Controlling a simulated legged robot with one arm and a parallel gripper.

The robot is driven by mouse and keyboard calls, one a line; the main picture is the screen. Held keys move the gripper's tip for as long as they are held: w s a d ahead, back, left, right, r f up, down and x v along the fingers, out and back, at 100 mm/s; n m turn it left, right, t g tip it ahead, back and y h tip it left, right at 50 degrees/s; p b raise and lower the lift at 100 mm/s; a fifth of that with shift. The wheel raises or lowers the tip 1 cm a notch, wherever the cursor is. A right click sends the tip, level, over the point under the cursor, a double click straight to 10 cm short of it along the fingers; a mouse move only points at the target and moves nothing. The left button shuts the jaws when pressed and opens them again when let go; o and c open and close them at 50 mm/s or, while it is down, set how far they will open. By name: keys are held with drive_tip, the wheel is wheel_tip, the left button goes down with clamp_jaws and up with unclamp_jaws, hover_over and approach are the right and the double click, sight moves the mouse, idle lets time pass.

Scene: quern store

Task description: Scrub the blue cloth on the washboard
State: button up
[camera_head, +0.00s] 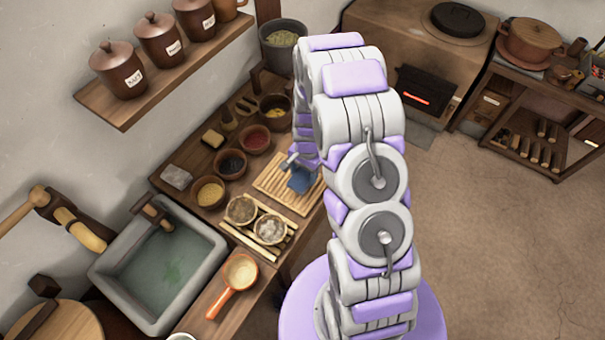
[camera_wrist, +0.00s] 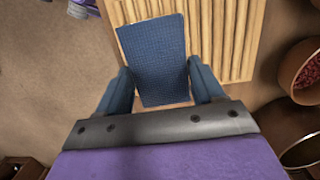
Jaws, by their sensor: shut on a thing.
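The blue cloth (camera_wrist: 157,55) is a flat rectangle between my gripper's fingers in the wrist view. It lies over the ribbed wooden washboard (camera_wrist: 225,40). My gripper (camera_wrist: 158,85) has a finger at each side edge of the cloth and is shut on it. In the head view the cloth (camera_head: 301,180) shows as a small blue patch on the washboard (camera_head: 272,190), at the counter's right edge. My gripper (camera_head: 292,163) is partly hidden by my arm there. I cannot tell how firmly the cloth presses on the ribs.
Bowls of spices, including a red one (camera_head: 255,139), stand left of the washboard. Two round baskets (camera_head: 241,210) sit in front of it. A stone sink (camera_head: 205,262) and an orange-handled pan (camera_head: 240,272) are nearer. A shelf with jars (camera_head: 160,80) overhangs the back left. The floor at right is clear.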

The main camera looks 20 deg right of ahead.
drive_tip(key=r, duration=0.2)
drive_tip(key=r+p, duration=0.1)
drive_tip(key=r, duration=0.1)
drive_tip(key=shift+a, duration=0.25)
drive_tip(key=shift+d, duration=0.2)
